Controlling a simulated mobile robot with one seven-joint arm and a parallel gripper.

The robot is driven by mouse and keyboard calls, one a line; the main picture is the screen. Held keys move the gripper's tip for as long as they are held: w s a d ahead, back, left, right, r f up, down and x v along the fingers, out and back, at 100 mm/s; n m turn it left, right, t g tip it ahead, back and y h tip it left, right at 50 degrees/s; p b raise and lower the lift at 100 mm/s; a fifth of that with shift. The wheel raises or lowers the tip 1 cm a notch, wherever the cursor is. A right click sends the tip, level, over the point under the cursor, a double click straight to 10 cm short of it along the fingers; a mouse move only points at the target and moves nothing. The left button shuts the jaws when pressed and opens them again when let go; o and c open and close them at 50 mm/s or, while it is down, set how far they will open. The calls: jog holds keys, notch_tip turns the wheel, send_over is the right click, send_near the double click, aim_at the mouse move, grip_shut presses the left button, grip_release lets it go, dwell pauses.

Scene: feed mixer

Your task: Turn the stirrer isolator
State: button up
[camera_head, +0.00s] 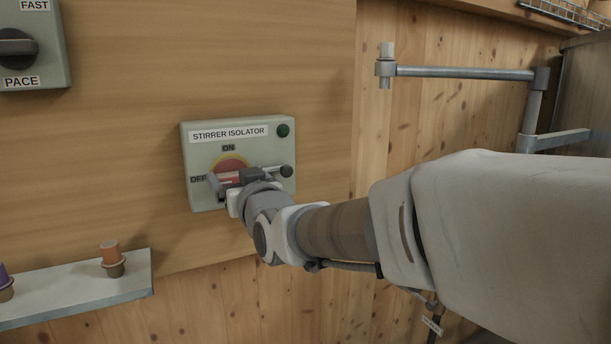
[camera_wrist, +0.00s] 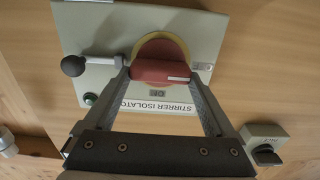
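The stirrer isolator (camera_head: 200,150) is a pale green box on the wooden wall, labelled ON at the top and OFF at the left. Its red handle (camera_head: 230,178) sits on a yellow disc and lies level, with its white mark towards OFF. The handle also shows in the upside-down wrist view (camera_wrist: 158,72), white mark at the right. My gripper (camera_head: 232,182) is at the handle, with its fingers spread wide at the handle's two ends (camera_wrist: 160,78). I cannot tell whether they touch it. A dark ball-ended lever (camera_head: 286,171) sticks out beside the handle.
A green button (camera_head: 282,130) is at the box's top right. A PACE switch box (camera_head: 50,70) hangs at upper left. A shelf (camera_head: 130,280) with small coloured pieces is at lower left. A metal pipe arm (camera_head: 460,73) is at upper right. The wall around the isolator is bare.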

jog(key=c, duration=0.8)
jog(key=shift+f+m+b, duration=0.1)
jog(key=shift+m+b, duration=0.2)
jog(key=shift+d+f+m+b, duration=0.1)
jog(key=shift+f+m+b, duration=0.05)
jog(key=shift+m+b, duration=1.1)
jog(key=shift+w+d+f+m+b, duration=0.1)
jog(key=shift+m+b, duration=1.7)
jog(key=shift+m, duration=1.9)
jog(key=shift+w+d+f+m+b, duration=0.1)
jog(key=shift+m+b, duration=1.65)
jog(key=shift+m, duration=2.2)
